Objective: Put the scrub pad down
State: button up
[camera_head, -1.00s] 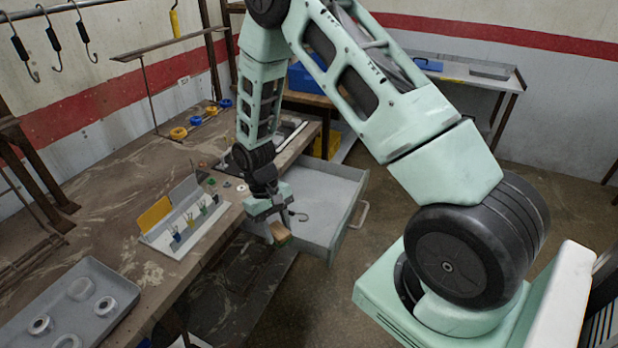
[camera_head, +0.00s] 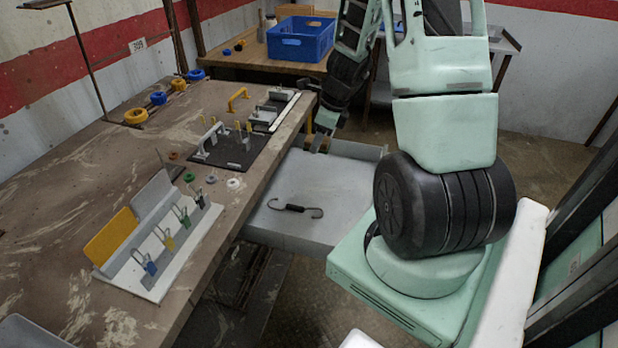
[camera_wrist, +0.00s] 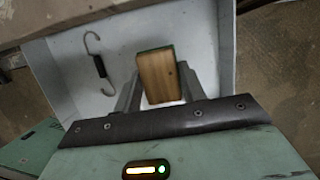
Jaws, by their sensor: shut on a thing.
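The scrub pad (camera_wrist: 157,76) is a tan, wood-like block with a green edge. In the wrist view my gripper (camera_wrist: 163,92) is shut on it, one finger on each side. In the head view my gripper (camera_head: 318,139) is over the far part of the open grey drawer (camera_head: 276,229), and only a small brown bit of the pad (camera_head: 323,146) shows there. The pad appears held above the drawer floor, though the exact gap cannot be told.
A black spring with hooked ends (camera_head: 294,208) lies in the drawer. The workbench (camera_head: 60,180) to the left holds a rack of clips (camera_head: 165,245) and a black panel (camera_head: 235,147). A blue crate (camera_head: 299,40) stands behind. Much of the drawer floor is clear.

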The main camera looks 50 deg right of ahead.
aim_at(315, 176)
notch_tip(315, 176, down, 10)
jog(key=b, duration=0.3)
jog(key=shift+d+r, duration=0.1)
jog(key=o, duration=1)
jog(key=shift+s, duration=0.1)
